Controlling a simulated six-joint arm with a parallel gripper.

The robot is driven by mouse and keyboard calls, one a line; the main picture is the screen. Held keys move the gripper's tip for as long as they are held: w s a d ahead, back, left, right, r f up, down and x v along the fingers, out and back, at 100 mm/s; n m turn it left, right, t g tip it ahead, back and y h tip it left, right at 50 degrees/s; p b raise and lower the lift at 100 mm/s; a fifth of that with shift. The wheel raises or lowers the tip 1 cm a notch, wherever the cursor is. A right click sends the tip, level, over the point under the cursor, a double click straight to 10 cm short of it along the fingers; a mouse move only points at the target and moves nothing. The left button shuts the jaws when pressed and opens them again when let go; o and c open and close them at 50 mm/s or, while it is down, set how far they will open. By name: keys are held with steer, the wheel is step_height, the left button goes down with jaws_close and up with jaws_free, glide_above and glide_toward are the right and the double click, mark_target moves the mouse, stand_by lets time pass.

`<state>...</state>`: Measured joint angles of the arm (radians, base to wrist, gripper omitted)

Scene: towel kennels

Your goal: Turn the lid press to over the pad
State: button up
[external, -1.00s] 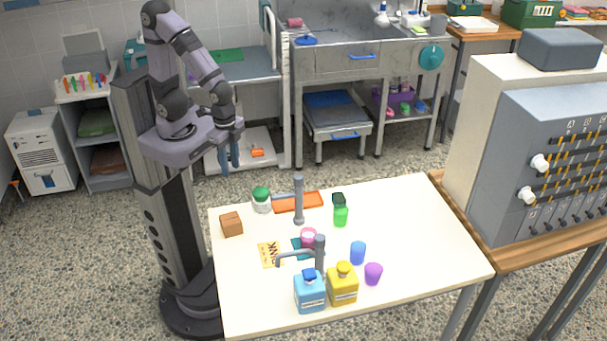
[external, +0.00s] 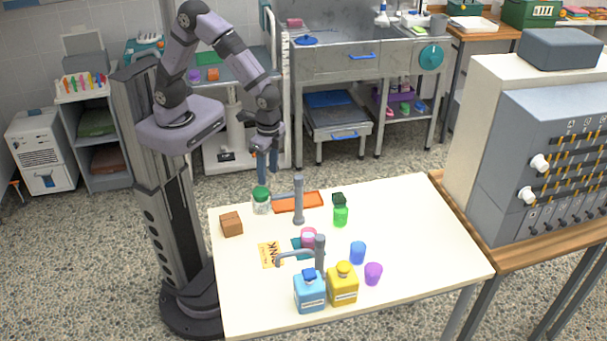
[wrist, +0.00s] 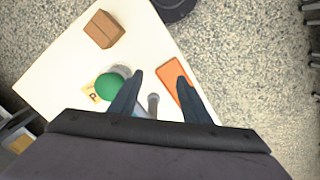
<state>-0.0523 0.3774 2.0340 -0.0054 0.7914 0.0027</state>
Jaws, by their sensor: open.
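The likely lid press is a grey post with a short side arm (external: 299,205) at the table's far edge; its arm points left toward a jar with a green lid (external: 261,193). In the wrist view the post (wrist: 153,101) shows between my fingers, lower down. An orange pad (external: 312,202) lies beside and behind the post; it also shows in the wrist view (wrist: 172,78). My gripper (external: 266,178) is open and empty, pointing down above the far edge near the jar. In the wrist view my fingertips (wrist: 158,71) are apart, with the jar's green lid (wrist: 107,87) to their left.
A second grey post with an arm (external: 320,256) stands nearer the front, by a pink cup (external: 308,237) and a yellow card (external: 269,254). A brown box (external: 231,224) sits at left. Blue (external: 310,293) and yellow (external: 343,285) bottles stand in front. The table's right is clear.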

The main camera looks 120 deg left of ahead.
mark_target(299, 177)
steer(key=shift+t, duration=0.5)
steer(key=w+r, duration=0.1)
steer(key=w, duration=0.2)
steer(key=w+r, duration=0.2)
steer(key=w, duration=0.1)
steer(key=w+r, duration=0.1)
steer(key=w, duration=0.2)
steer(key=shift+w+a+r, duration=0.25)
steer(key=shift+w+r, duration=0.05)
steer(key=shift+w, duration=0.05)
steer(key=r, duration=0.2)
steer(key=w+r, duration=0.1)
steer(key=r, duration=0.1)
steer(key=w+r, duration=0.1)
steer(key=shift+r, duration=0.4)
steer(key=shift+s+m, duration=0.3)
steer(key=shift+s, duration=0.1)
steer(key=shift+f+p, duration=1.2)
steer(key=shift+f, duration=2.5)
steer(key=shift+c, duration=0.5)
jaws_close()
